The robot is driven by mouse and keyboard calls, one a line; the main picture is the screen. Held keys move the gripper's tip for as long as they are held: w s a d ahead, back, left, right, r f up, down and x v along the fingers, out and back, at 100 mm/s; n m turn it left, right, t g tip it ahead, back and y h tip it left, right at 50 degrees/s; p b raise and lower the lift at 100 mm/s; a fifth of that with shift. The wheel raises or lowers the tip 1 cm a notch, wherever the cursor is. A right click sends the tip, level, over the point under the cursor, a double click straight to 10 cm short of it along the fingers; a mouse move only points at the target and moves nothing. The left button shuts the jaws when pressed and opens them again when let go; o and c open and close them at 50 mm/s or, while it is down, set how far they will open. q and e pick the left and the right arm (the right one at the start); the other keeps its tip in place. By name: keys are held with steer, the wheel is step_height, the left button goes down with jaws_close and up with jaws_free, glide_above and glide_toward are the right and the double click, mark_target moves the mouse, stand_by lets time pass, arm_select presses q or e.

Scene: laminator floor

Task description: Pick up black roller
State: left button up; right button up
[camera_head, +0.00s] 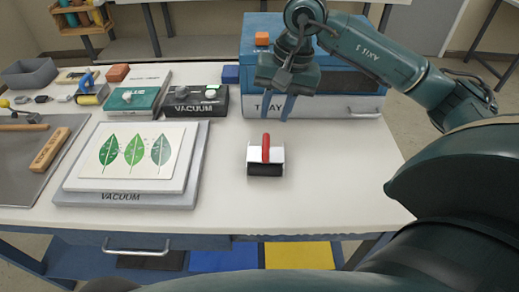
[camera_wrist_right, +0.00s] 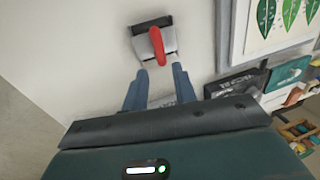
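The black roller (camera_head: 265,170) lies on the white table, right of the vacuum plate with the leaf print. It has a red handle on top, a white frame and a black cylinder along its front. My right gripper (camera_head: 279,108) is open and empty, above and behind the roller, apart from it. In the right wrist view the roller (camera_wrist_right: 152,26) shows ahead of the two blue fingertips (camera_wrist_right: 160,69), with the red handle nearest them. My left gripper is not in view.
The blue tray box (camera_head: 350,106) stands behind my right gripper. The vacuum plate (camera_head: 190,185) lies left of the roller, with a black vacuum box (camera_head: 194,105) behind it. A blue-handled tool (camera_head: 88,90) is further left. The table around the roller is clear.

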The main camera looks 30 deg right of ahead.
mark_target(267, 142)
steer(key=f, duration=0.3)
steer(key=a+f, duration=0.1)
steer(key=f, duration=0.1)
steer(key=shift+w, duration=0.2)
steer(key=shift+a+f+p, duration=0.2)
steer(key=shift+f+p, duration=0.25)
steer(key=shift+f, duration=0.9)
steer(key=shift+a+f+p, duration=0.2)
steer(key=shift+f+p, duration=0.25)
steer(key=shift+f, duration=0.85)
steer(key=shift+c, duration=0.3)
